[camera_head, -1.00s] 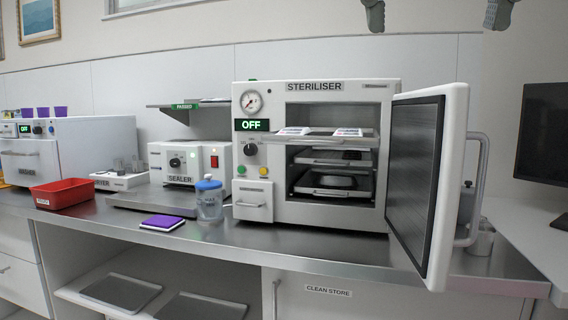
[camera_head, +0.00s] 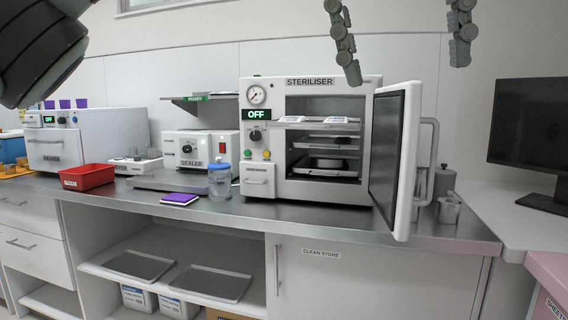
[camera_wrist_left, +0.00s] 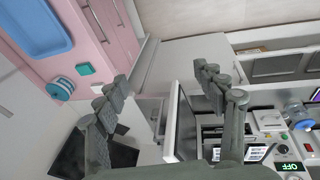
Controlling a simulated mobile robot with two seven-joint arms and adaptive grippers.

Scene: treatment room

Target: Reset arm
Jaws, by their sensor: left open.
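My left gripper (camera_head: 406,70) hangs at the top of the head view, its two grey fingers spread wide with nothing between them. It is above the open steriliser door, apart from it. In the left wrist view the gripper (camera_wrist_left: 160,74) also shows open and empty, with the steriliser beyond the right finger. The steriliser (camera_head: 371,84) stands on the counter with its door (camera_head: 395,155) swung open to the right. Its display reads OFF. Packs lie on its upper shelf, and lower shelves hold trays. My right gripper is not in view.
The metal counter (camera_head: 300,218) carries a red bin (camera_head: 87,177), a sealer (camera_head: 190,150), a blue-lidded jar (camera_head: 219,182) and a purple pad (camera_head: 180,199). Metal canisters stand behind the door. A monitor (camera_head: 530,130) and a pink unit (camera_head: 552,275) are at the right.

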